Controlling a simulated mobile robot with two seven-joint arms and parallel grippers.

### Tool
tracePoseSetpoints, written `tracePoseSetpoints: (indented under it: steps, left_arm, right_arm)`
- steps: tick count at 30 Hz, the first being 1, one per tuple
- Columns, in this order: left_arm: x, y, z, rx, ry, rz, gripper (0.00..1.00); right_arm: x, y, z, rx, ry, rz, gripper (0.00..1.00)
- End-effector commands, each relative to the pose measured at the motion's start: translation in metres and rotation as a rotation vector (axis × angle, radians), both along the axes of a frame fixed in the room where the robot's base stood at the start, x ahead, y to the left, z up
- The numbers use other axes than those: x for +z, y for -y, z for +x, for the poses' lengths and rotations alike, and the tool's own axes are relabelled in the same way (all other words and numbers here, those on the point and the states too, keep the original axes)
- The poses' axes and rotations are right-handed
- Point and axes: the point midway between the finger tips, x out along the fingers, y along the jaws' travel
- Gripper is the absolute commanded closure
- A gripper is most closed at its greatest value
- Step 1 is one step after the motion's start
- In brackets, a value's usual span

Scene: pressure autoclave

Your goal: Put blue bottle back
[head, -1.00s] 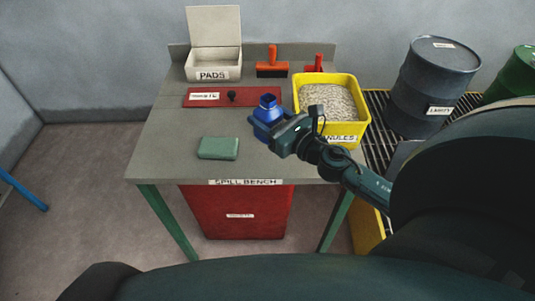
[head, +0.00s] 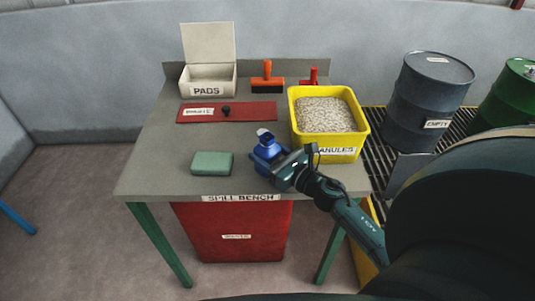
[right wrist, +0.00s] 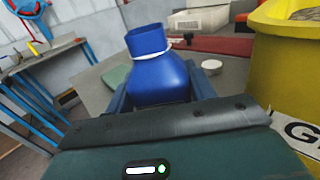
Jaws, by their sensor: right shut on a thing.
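My right gripper (head: 277,165) is shut on the blue bottle (head: 266,150), over the front right part of the spill bench (head: 165,165). In the right wrist view the bottle (right wrist: 158,78) sits between the fingers (right wrist: 160,95). Its neck has a pale ring and no cap on it. A small white cap (right wrist: 211,65) lies on the bench beside the bottle; a pale disc shows just behind the bottle's mouth in the head view (head: 262,131). I cannot tell whether the bottle's base touches the bench. My left gripper is not in view.
A yellow granules bin (head: 350,148) stands close right of the bottle. A green block (head: 212,163) lies to its left. Behind are a red panel (head: 255,111), a pads box (head: 207,80) and an orange-handled brush (head: 267,78). Drums (head: 425,100) stand right of the bench.

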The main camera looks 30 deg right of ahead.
Motion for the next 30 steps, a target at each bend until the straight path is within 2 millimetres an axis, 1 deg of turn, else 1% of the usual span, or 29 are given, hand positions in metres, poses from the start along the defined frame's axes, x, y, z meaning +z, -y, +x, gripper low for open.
tracePoseSetpoints:
  steps: [5,6,14,20,24,26,30]
  left_arm:
    - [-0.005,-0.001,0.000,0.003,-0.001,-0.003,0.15]
    - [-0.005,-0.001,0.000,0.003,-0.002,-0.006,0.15]
    - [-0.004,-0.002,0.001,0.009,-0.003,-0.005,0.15]
    - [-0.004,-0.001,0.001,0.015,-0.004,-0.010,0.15]
    - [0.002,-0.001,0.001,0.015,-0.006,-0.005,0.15]
    - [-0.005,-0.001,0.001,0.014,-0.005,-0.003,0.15]
    - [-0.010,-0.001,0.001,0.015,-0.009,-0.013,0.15]
  right_arm:
    - [-0.004,0.000,0.000,0.000,0.000,0.000,0.71]
    - [-0.004,0.000,0.000,0.000,-0.001,0.000,0.45]
    - [-0.003,0.000,0.000,0.000,-0.001,0.000,0.24]
    - [-0.003,0.000,0.000,0.000,-0.001,0.000,0.24]
    - [0.004,0.000,0.000,0.000,-0.001,0.000,0.24]
    - [-0.002,0.002,-0.009,0.000,-0.003,0.000,0.24]
    - [-0.003,0.008,-0.035,0.000,-0.004,-0.001,0.24]
